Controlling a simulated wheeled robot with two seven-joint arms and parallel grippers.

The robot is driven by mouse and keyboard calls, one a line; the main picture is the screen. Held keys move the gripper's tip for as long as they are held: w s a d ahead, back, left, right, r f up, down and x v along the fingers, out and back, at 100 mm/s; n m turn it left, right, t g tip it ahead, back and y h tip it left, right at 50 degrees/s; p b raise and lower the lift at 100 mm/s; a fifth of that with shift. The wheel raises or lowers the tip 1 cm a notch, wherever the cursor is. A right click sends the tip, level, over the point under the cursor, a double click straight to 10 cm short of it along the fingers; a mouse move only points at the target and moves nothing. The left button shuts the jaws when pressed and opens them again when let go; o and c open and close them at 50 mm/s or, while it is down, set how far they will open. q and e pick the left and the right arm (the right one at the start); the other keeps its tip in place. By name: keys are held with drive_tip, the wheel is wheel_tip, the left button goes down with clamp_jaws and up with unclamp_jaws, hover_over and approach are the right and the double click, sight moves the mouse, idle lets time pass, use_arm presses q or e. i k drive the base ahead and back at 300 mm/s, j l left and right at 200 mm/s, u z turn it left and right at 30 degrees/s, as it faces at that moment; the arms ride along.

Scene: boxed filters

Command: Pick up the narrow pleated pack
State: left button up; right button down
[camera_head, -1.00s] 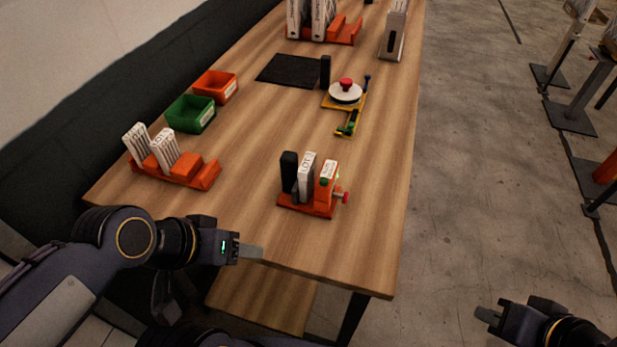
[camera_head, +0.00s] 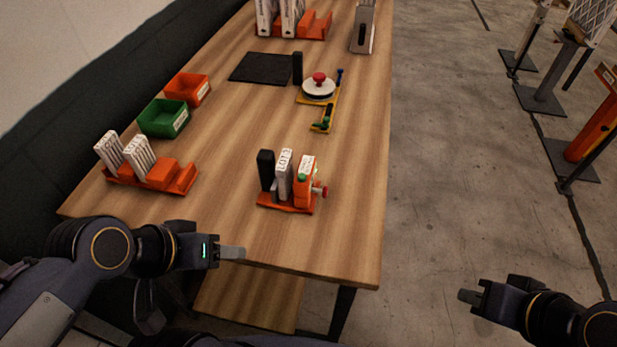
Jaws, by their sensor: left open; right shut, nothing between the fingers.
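Two thin white packs with ribbed faces stand in an orange rack at the left of the table, a left one (camera_head: 109,150) and a right one (camera_head: 140,158). Another slim white pack (camera_head: 284,174) with lettering stands in a small orange fixture near the table's front. I cannot tell for sure which one is the narrow pleated pack. My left gripper (camera_head: 232,252) is open and empty at the table's front edge, left of and nearer than the fixture. My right gripper (camera_head: 470,296) is shut and empty, over the floor right of the table.
The orange rack (camera_head: 180,181) has empty room at its right. The fixture (camera_head: 287,203) also has a black block and a red knob. Green (camera_head: 164,119) and orange (camera_head: 188,89) bins, a black mat (camera_head: 262,69) and a red-button device (camera_head: 319,86) stand farther back.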

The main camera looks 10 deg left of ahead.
sight(283, 170)
drive_tip(key=k+j+u, duration=0.2)
drive_tip(key=k, duration=0.45)
drive_tip(key=l+u, duration=0.15)
drive_tip(key=u, duration=0.35)
drive_tip(key=i+l+u, duration=0.1)
drive_tip(key=u, duration=0.4)
drive_tip(key=l+u, duration=0.3)
drive_tip(key=u, duration=0.15)
drive_tip(key=l+u, duration=0.2)
drive_tip(key=u, duration=0.3)
drive_tip(key=l, duration=0.3)
drive_tip(key=k+l, duration=0.15)
drive_tip(key=l, duration=0.15)
drive_tip(key=i+u, duration=0.05)
